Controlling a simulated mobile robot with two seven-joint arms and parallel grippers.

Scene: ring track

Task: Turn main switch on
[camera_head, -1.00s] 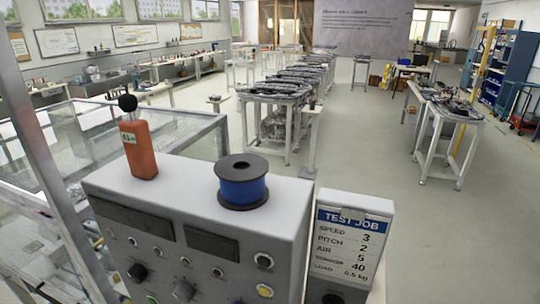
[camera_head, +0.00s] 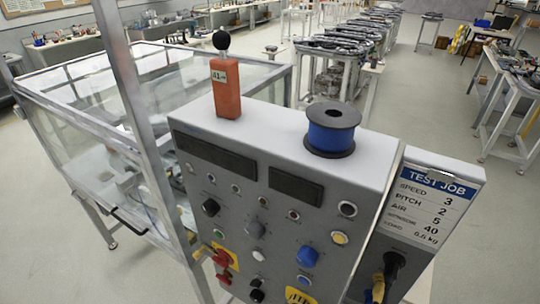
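The grey control panel (camera_head: 232,190) stands in front of me, its sloped face covered with knobs, buttons and two dark displays. A blue knob (camera_head: 307,257) and a black knob (camera_head: 211,207) are also on the face. Neither of my grippers is in view.
An orange block with a black ball (camera_head: 226,90) and a blue spool (camera_head: 331,130) stand on the panel top. A test job card (camera_head: 433,200) is at right, above a black and yellow fitting (camera_head: 390,268). A glass-walled enclosure (camera_head: 80,130) stands left.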

